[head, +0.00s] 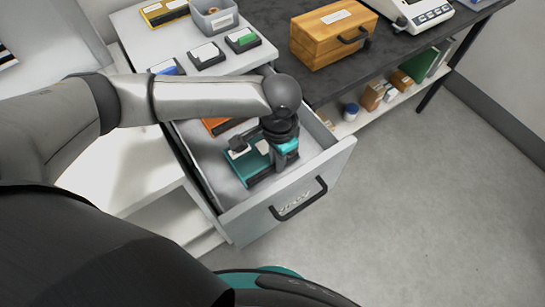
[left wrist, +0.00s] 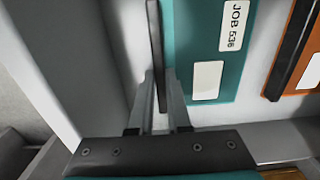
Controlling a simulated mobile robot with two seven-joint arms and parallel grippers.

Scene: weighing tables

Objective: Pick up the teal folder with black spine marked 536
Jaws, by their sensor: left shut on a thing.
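The teal folder (head: 237,172) lies in the open drawer. In the left wrist view the teal folder (left wrist: 184,45) shows a white label reading "JOB 536", a second blank-looking label and a black spine (left wrist: 155,45). My left gripper (head: 265,158) reaches down into the drawer over the folder. In the left wrist view the fingers of my left gripper (left wrist: 158,85) are on either side of the black spine, shut on it. The gripper hides part of the folder in the head view. My right gripper is not in view.
The drawer (head: 334,165) stands open, its walls close around the gripper. An orange folder (head: 217,126) with a black spine lies beside the teal one. A wooden box (head: 322,45) stands on the dark table. The floor (head: 430,210) to the right is clear.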

